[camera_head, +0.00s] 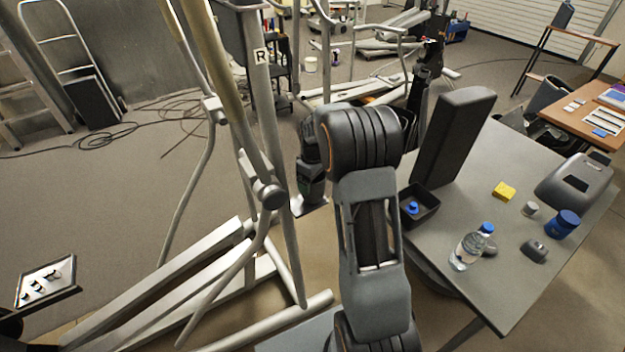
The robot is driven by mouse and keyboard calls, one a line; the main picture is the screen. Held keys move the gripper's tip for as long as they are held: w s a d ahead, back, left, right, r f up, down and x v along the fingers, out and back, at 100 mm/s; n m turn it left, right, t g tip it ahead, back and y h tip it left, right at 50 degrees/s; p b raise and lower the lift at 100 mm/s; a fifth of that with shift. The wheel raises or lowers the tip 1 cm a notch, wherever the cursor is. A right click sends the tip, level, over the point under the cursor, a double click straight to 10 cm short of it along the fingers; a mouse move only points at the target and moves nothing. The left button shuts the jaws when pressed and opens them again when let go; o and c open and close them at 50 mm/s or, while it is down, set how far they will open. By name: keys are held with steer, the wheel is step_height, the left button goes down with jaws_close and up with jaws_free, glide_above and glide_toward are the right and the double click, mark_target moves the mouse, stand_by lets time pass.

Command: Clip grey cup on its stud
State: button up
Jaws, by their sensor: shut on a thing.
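My gripper (309,203) hangs below my wrist, just right of the elliptical's upright and lower link. It is shut on a grey piece at its lower end; its shape is too small and covered to tell whether it is the grey cup. A grey round joint cover (269,194) sits on the elliptical's pivot, left of my gripper and apart from it. A small grey cylinder (530,209) stands on the table at the right. I cannot make out a bare stud; my arm and the frame bars hide part of the machine.
The elliptical's rails (190,285) fill the lower left. Cables (150,125) lie on the floor.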

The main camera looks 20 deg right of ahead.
steer(key=shift+f, duration=0.4)
stand_by(0.4)
steer(key=o, duration=0.7)
steer(key=shift+o, duration=0.2)
steer(key=shift+r, duration=0.1)
step_height(320, 180, up, 14)
steer(key=b, duration=0.1)
steer(key=shift+f, duration=0.2)
